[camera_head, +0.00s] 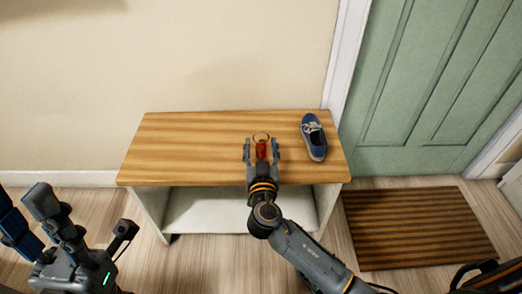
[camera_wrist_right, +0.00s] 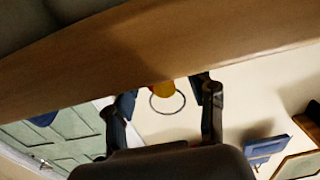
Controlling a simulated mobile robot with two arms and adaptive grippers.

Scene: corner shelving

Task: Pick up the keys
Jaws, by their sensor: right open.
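The keys (camera_head: 261,149) show as a small red tag with a ring, on the wooden bench top (camera_head: 200,140) near its front middle. My right gripper (camera_head: 261,150) is open, with one finger on each side of the keys. In the right wrist view, the ring (camera_wrist_right: 167,103) and a yellow-red part show between the two fingertips of the gripper (camera_wrist_right: 164,92). I cannot tell whether the fingers touch the keys. Dark parts of my left arm show at the lower left of the head view; its jaw state is unclear.
A blue shoe (camera_head: 314,137) stands on the bench to the right of the keys. A white lower shelf (camera_head: 220,210) is under the top. A striped brown mat (camera_head: 415,228) lies before a green door (camera_head: 430,80). The left part of the bench top is clear.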

